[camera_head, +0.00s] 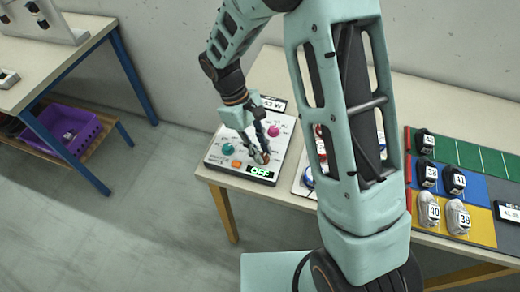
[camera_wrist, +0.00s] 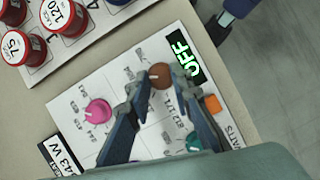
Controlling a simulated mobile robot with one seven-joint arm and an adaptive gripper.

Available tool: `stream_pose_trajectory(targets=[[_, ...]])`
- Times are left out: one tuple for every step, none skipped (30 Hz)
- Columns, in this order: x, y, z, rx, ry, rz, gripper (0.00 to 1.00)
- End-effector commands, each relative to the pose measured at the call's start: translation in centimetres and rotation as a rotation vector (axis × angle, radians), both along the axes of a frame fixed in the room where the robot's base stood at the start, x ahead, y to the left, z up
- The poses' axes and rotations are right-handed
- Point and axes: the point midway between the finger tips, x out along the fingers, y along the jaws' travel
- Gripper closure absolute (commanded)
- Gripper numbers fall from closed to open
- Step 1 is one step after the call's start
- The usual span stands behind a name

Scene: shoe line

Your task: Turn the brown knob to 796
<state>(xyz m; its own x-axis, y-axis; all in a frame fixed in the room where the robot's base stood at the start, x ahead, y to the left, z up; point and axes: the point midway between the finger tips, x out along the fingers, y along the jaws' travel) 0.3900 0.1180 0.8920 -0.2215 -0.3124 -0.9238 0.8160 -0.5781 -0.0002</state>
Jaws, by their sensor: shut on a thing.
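The brown knob (camera_wrist: 160,75) sits on a white control panel (camera_wrist: 72,106), beside a green-lit display (camera_wrist: 186,55) that reads OFF. My gripper (camera_wrist: 155,82) is shut on the brown knob, with one finger on each side of it. In the head view my gripper (camera_head: 262,154) reaches down to the panel (camera_head: 213,157), and the display (camera_head: 261,172) reads OFF there too. The knob is mostly hidden by the fingers in the head view. The small numbers printed around the knob are too blurred to read surely.
The panel also bears a pink knob (camera_wrist: 98,111), a teal knob (camera_wrist: 194,141) and an orange button (camera_wrist: 212,103). A 43 W sign (camera_wrist: 60,156) stands at its edge. Numbered shoes (camera_head: 428,208) stand on coloured mats at right.

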Motion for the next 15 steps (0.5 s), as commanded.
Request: stream_pose_trajectory(targets=[[0.11, -0.1, -0.01, 0.0, 0.0, -0.045, 1.0], [0.14, -0.08, 0.01, 0.0, -0.001, -0.074, 1.0], [0.19, -0.11, 0.01, 0.0, -0.001, -0.112, 1.0], [0.18, -0.11, 0.01, 0.001, 0.0, -0.141, 1.0], [0.18, -0.14, 0.0, 0.0, 0.0, -0.169, 1.0], [0.19, -0.18, 0.01, 0.0, 0.0, -0.207, 1.0], [0.21, -0.2, 0.01, 0.0, 0.0, -0.235, 1.0], [0.25, -0.25, 0.0, -0.001, -0.001, -0.264, 1.0], [0.28, -0.26, 0.0, 0.001, 0.0, -0.302, 1.0], [0.3, -0.3, 0.0, 0.0, -0.001, -0.331, 1.0], [0.3, -0.3, 0.0, 0.001, -0.001, -0.358, 1.0], [0.31, -0.32, -0.01, 0.001, -0.001, -0.397, 1.0], [0.32, -0.36, -0.01, 0.0, 0.0, -0.424, 1.0], [0.32, -0.37, -0.02, 0.0, 0.0, -0.455, 1.0], [0.34, -0.43, -0.01, 0.0, 0.0, -0.49, 1.0]])
